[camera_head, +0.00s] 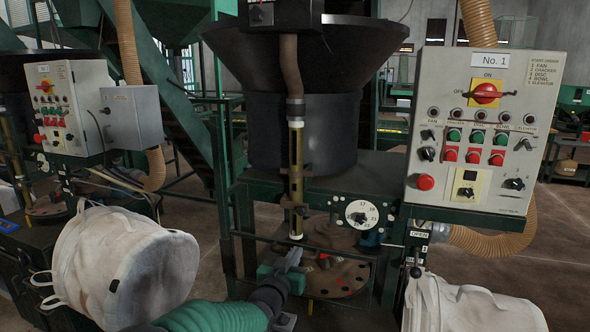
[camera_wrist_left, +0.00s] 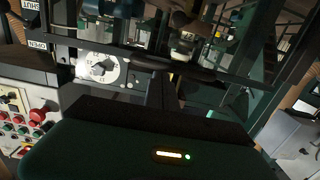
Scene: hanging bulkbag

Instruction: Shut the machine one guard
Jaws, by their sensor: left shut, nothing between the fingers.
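Machine one carries a control panel (camera_head: 478,130) marked "No. 1". Below its dark round bowl (camera_head: 305,132) is a dark green frame with a white numbered dial (camera_head: 361,214). My left gripper (camera_head: 293,255) is shut and empty, low in front of this frame, over the round brown plate (camera_head: 345,278). A thin bar crosses just behind the fingertips; I cannot tell whether they touch it, or which part is the guard. An "OPEN" label (camera_head: 419,234) hangs under the panel. The left wrist view shows the dial (camera_wrist_left: 103,67) and "SHUT" and "OPEN" labels (camera_wrist_left: 37,45), overturned. My right gripper is out of view.
White bulk bags hang at the left (camera_head: 125,262) and lower right (camera_head: 468,305). A second machine's panel (camera_head: 55,108) stands at the left. A tan hose (camera_head: 500,238) curves below the No. 1 panel. Open brown floor (camera_head: 565,235) lies at the right.

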